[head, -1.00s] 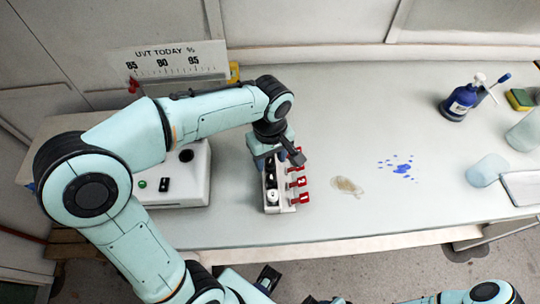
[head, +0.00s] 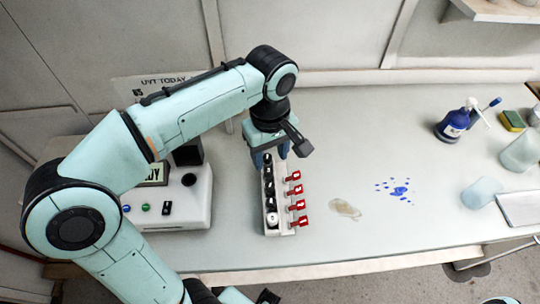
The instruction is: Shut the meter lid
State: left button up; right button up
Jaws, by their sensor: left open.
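The meter (head: 180,208) is a white box on the left of the bench, partly behind my left arm. Its screen (head: 156,173) shows the end of a word, and a round black well (head: 190,180) is in its top. A dark upright panel (head: 188,153), which looks like the raised lid, stands behind the well, partly covered by my arm. My left gripper (head: 270,157) is open, pointing down at the far end of the vial rack, right of the meter. Whether it touches the rack is unclear.
The white rack (head: 272,233) holds dark vials, a white-topped one and red tags (head: 298,205). A tan puddle (head: 345,208) and blue drops (head: 396,190) lie on the bench (head: 350,130).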

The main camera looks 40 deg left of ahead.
aim_at(191, 154)
jog(key=k+l, duration=0.75)
jog(key=l, duration=0.25)
